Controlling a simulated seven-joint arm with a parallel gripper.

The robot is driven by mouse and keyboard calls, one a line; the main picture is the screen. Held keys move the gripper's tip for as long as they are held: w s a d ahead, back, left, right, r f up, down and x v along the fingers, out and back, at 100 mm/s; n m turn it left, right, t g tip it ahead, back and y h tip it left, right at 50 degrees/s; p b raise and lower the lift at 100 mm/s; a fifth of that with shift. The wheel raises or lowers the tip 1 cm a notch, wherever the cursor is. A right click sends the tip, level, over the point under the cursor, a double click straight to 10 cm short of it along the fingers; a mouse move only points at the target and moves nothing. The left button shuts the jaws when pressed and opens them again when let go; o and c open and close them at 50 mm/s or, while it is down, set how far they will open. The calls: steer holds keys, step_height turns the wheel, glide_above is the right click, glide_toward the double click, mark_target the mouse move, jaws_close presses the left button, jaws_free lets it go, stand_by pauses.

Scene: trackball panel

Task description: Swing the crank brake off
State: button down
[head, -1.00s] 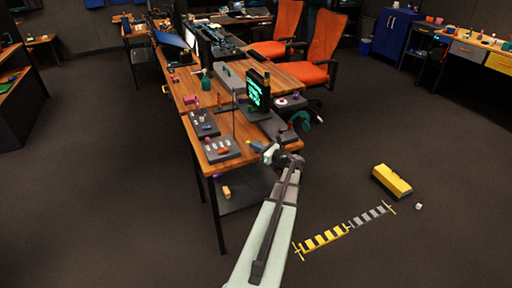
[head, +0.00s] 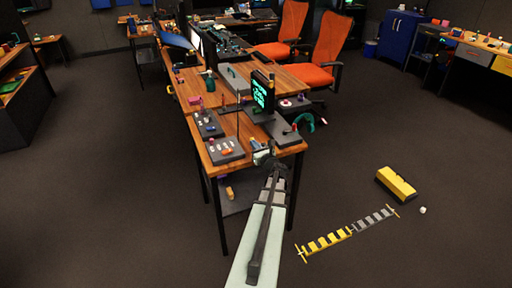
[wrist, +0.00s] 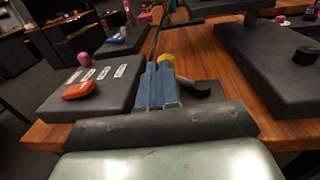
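My gripper (head: 263,157) is at the near end of the wooden desk. In the wrist view its two blue fingers (wrist: 158,86) lie side by side, nearly touching, pointing ahead. A yellow rounded thing (wrist: 166,61) shows just past the fingertips; I cannot tell whether they touch it. A short dark handle-like piece (wrist: 197,89) is right of the fingers. A grey panel (wrist: 60,101) to the left bears white labels, an orange-red piece (wrist: 79,91) and a pink knob (wrist: 84,60); it also shows in the head view (head: 223,156). I cannot tell which part is the crank brake.
A dark slab with a black knob (wrist: 305,55) lies to the right on the desk. A thin upright rod (head: 238,128) and a screen with green text (head: 262,93) stand nearby. A teal curved piece (head: 304,121) is at the right edge.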

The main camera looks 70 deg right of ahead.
steer(key=shift+x, duration=0.95)
steer(key=shift+a, duration=0.15)
steer(key=s+a, duration=0.4)
steer(key=a, duration=0.9)
steer(key=shift+a, duration=0.2)
steer(key=shift+s, duration=0.1)
